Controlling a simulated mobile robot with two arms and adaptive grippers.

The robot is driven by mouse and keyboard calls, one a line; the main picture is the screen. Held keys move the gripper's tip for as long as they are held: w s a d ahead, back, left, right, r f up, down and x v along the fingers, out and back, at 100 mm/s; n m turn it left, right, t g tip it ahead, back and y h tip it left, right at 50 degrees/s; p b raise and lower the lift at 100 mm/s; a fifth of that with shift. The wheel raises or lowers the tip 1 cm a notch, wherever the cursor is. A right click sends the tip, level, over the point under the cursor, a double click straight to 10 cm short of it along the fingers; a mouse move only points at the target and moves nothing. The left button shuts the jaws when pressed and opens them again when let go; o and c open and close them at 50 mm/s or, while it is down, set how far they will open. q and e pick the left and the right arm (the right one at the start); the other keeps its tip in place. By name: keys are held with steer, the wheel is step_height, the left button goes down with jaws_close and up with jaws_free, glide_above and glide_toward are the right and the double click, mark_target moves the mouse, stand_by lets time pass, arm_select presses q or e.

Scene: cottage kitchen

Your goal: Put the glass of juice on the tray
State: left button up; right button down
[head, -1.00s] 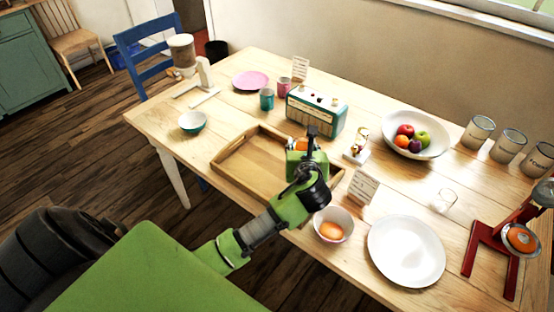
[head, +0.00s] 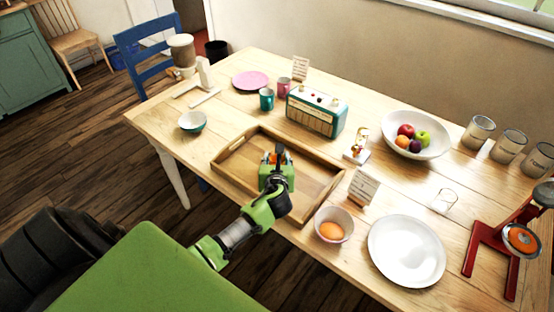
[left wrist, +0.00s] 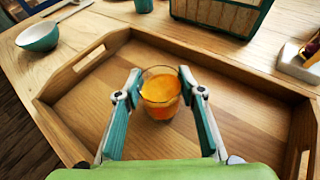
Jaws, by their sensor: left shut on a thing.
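The glass of juice (left wrist: 160,92) holds orange liquid and sits between the fingers of my left gripper (left wrist: 160,88) in the left wrist view. The gripper is shut on it. In the head view my left gripper (head: 277,160) is over the wooden tray (head: 322,205) and mostly hides the glass. The tray also shows in the left wrist view (left wrist: 85,110), with its raised rim around the glass. I cannot tell whether the glass touches the tray floor. My right gripper is not in view.
A teal radio (head: 316,112) stands behind the tray. A teal bowl (head: 192,122) is to its left. A bowl with an egg (head: 345,217), a card stand (head: 363,187) and a white plate (head: 407,252) are to its right. An empty glass (head: 444,200) stands farther right.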

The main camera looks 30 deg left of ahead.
arm_select(q)
steer(key=shift+f, duration=0.15)
steer(key=o, duration=1.3)
steer(key=shift+s+d, duration=0.1)
steer(key=v, duration=1.2)
